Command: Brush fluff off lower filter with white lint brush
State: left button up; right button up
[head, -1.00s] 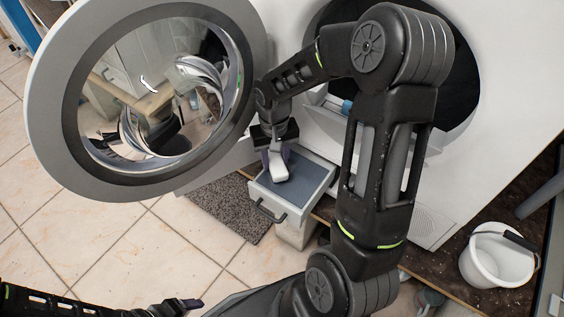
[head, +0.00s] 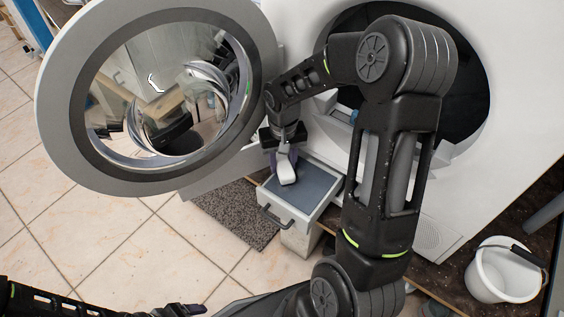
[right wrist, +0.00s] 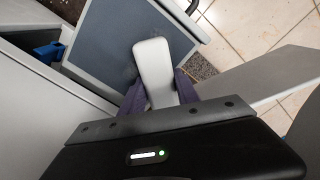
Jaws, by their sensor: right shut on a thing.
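The white lint brush (head: 287,171) is held in my right gripper (head: 285,153), over the lower filter. In the right wrist view the brush (right wrist: 153,72) sticks out between the two dark fingers of the gripper (right wrist: 160,92). The lower filter (head: 314,184) is a grey-framed drawer with a dark blue-grey mesh and a dark handle, pulled out low on the machine. It also shows in the right wrist view (right wrist: 108,45). I cannot tell whether the brush touches the mesh. No fluff is clearly visible. My left gripper (head: 185,310) is at the bottom edge, partly cut off.
The open round door (head: 62,130) of the white machine is at the upper left, close to my right forearm. A grey mat (head: 232,212) lies on the tiled floor. A white bucket (head: 500,275) stands at the lower right. A blue thing (right wrist: 48,52) shows beside the filter.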

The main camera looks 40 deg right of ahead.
jog(key=shift+s+f, duration=0.1)
jog(key=shift+s, duration=0.1)
jog(key=shift+s+d, duration=0.25)
jog(key=shift+s, duration=0.65)
jog(key=shift+s+d, duration=0.25)
jog(key=shift+s, duration=0.6)
jog(key=shift+s+p, duration=0.1)
jog(key=shift+p, duration=0.2)
jog(key=shift+s+d+r+p, duration=0.15)
jog(key=shift+s+d, duration=0.15)
jog(key=shift+s, duration=0.5)
jog(key=shift+s+d+r+p, duration=0.15)
jog(key=shift+s+d, duration=0.1)
jog(key=shift+s, duration=0.5)
jog(key=shift+s+f, duration=0.1)
jog(key=shift+s+d+f, duration=0.1)
jog(key=shift+s+d, duration=0.2)
jog(key=shift+s, duration=0.6)
jog(key=shift+s+d+f, duration=0.1)
jog(key=shift+s+d, duration=0.15)
jog(key=shift+s, duration=0.65)
jog(key=shift+r, duration=0.2)
